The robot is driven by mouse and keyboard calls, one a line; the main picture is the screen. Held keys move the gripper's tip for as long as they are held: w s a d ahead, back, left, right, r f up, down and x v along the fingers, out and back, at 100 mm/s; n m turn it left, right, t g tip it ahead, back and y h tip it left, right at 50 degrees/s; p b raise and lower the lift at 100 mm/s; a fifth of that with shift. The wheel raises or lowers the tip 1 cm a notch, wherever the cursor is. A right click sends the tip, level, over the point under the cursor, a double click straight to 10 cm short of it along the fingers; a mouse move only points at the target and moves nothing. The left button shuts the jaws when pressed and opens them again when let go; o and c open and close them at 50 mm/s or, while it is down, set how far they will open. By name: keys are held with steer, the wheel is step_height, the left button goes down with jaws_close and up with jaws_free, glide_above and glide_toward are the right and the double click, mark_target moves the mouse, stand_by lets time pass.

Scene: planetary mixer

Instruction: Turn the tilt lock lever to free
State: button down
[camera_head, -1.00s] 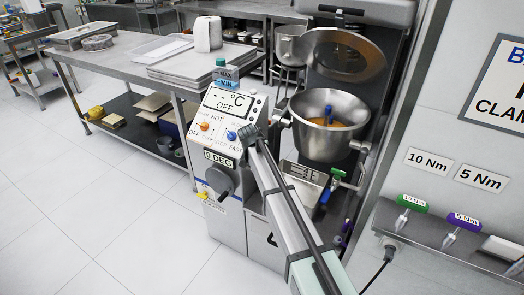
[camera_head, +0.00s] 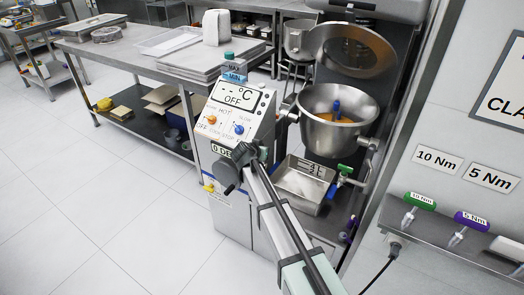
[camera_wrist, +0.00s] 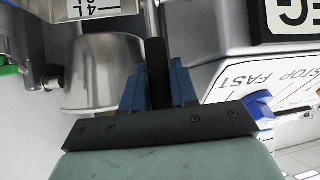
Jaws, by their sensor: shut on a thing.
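The tilt lock lever shows in the wrist view as a black grip (camera_wrist: 156,62) on a bright metal rod. My gripper (camera_wrist: 157,88) has its two blue fingers on either side of this grip and is shut on it. In the head view my gripper (camera_head: 243,153) is at the front of the mixer's control housing, beside the partly covered "0 DEG" label (camera_head: 221,150). My arm and gripper hide the lever there, so its angle and any lock markings cannot be read. A dark round handle (camera_head: 228,173) sits just left of and below my gripper.
The control panel (camera_head: 238,97) with orange and blue knobs is just above my gripper. The steel bowl (camera_head: 338,118) and a steel tray (camera_head: 303,185) are to its right. A shelf (camera_head: 450,232) with green and purple torque tools is at far right. Floor at left is clear.

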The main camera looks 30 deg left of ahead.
steer(key=shift+s, duration=0.1)
steer(key=c, duration=1)
jaws_free()
steer(key=shift+o, duration=0.2)
steer(key=v, duration=1.3)
steer(key=shift+s+r, duration=0.15)
steer(key=shift+s, duration=0.15)
